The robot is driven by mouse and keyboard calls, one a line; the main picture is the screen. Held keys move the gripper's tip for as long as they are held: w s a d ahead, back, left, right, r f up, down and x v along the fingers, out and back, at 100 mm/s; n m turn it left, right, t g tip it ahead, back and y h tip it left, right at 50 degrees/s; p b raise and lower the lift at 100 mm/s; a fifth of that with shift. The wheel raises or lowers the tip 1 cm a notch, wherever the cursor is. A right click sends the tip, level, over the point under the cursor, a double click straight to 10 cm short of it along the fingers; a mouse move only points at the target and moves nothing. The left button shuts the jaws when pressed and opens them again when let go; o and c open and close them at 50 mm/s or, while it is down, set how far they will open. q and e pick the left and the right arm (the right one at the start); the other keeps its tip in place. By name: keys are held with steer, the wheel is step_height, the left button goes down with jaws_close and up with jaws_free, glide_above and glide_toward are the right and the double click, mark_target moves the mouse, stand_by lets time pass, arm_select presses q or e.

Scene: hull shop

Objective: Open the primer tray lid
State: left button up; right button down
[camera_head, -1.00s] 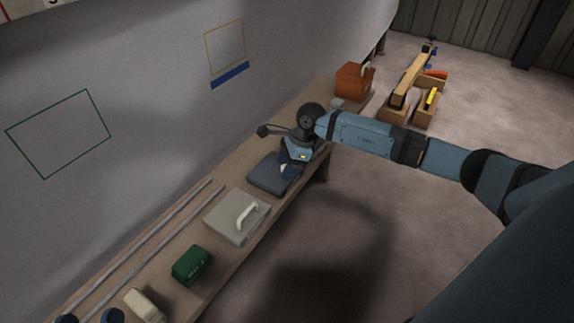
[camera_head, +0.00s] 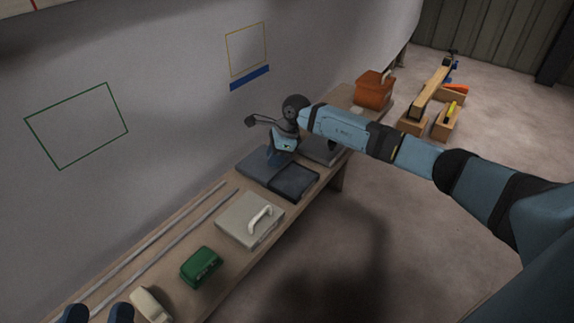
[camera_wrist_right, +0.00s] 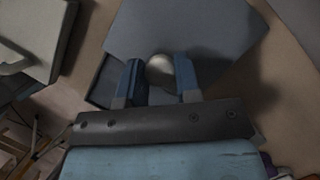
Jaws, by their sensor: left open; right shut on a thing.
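The primer tray (camera_head: 294,182) is a dark blue-grey box on the bench. Its flat lid (camera_head: 258,164) shows on the wall side of it, partly under my right gripper (camera_head: 281,152). In the right wrist view the lid (camera_wrist_right: 190,28) fills the top, and a round pale knob (camera_wrist_right: 160,70) sits between the two blue fingers. My right gripper (camera_wrist_right: 160,84) is shut on that knob. Part of the tray (camera_wrist_right: 103,82) shows beside the lid there. Whether lid and tray touch is unclear. My left gripper (camera_head: 96,314) is open at the lower left edge, only its fingertips in view.
A pale case with a white handle (camera_head: 242,222), a green box (camera_head: 201,266) and a cream block (camera_head: 150,305) line the bench. Another dark flat thing (camera_head: 322,150) lies beyond the tray. An orange box (camera_head: 374,90) stands farther back. Two rods (camera_head: 165,246) run along the wall side.

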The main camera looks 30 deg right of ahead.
arm_select(q)
steer(key=shift+f, duration=0.15)
arm_select(e)
steer(key=shift+w, duration=0.1)
arm_select(q)
steer(key=shift+a, duration=0.1)
arm_select(e)
steer(key=c, duration=0.8)
jaws_free()
steer(key=shift+c, duration=0.2)
arm_select(q)
steer(key=shift+f, duration=0.1)
arm_select(e)
steer(key=p+v, duration=0.2)
steer(key=v, duration=0.4)
steer(key=shift+r, duration=0.25)
arm_select(q)
steer(key=shift+w+a+f+g+y+p, duration=0.1)
steer(key=shift+a+f+g+y+p, duration=0.4)
steer(key=shift+a+f+y+p, duration=0.3)
arm_select(e)
steer(key=v, duration=0.7)
arm_select(q)
steer(key=shift+d+f, duration=0.1)
arm_select(e)
steer(key=shift+d+r, duration=0.1)
